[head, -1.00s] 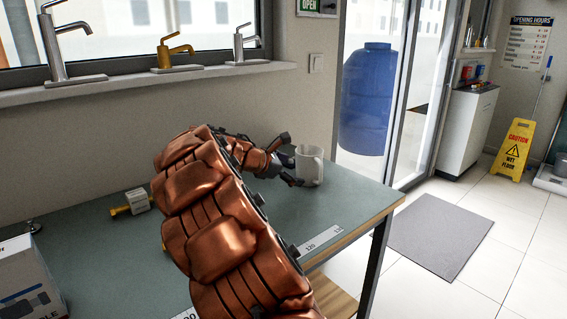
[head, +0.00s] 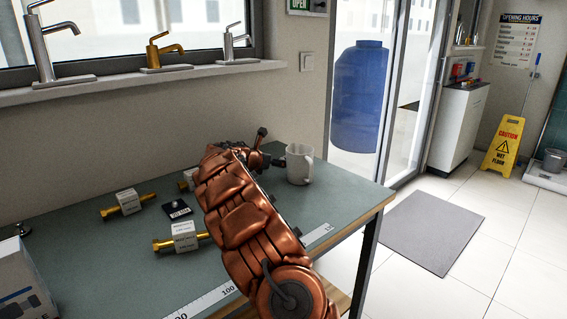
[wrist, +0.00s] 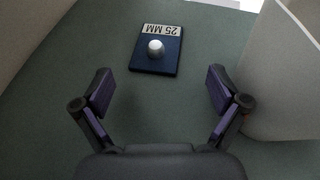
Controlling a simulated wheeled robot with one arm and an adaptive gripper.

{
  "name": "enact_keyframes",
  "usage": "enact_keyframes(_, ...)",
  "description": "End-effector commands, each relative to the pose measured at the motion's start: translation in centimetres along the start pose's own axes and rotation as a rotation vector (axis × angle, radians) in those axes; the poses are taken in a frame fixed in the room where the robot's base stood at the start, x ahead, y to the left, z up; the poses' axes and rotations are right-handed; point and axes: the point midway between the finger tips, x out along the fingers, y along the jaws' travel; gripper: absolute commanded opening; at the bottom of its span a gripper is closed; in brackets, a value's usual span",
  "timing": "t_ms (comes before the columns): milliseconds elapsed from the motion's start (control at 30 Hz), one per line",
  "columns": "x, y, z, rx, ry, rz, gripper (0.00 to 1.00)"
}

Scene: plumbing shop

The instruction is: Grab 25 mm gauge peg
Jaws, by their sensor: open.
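The 25 mm gauge peg (wrist: 156,47) shows in the wrist view as a silver round top, seen nearly end-on. It stands on a dark blue plate (wrist: 149,67) whose white label reads "25 MM" upside down. My gripper (wrist: 159,91) is open and empty. The peg and plate lie beyond the fingertips, roughly centred between them and apart from both. In the head view my gripper (head: 270,147) is over the far part of the bench, left of the mug; the peg is hidden there behind my arm.
A white mug (head: 299,166) stands close to the gripper, and fills the wrist view's right edge (wrist: 282,80). Brass-ended fittings (head: 128,201) (head: 185,237) and another dark labelled plate (head: 177,210) lie on the bench (head: 90,255). The wall is behind.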

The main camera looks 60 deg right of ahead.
Motion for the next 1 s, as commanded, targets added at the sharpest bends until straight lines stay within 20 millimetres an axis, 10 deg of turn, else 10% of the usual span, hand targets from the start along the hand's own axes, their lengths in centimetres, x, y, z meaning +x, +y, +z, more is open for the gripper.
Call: enact_keyframes(1000, 5.2, 0.6, 0.2, 0.002, 0.0, 0.0, 0.97)
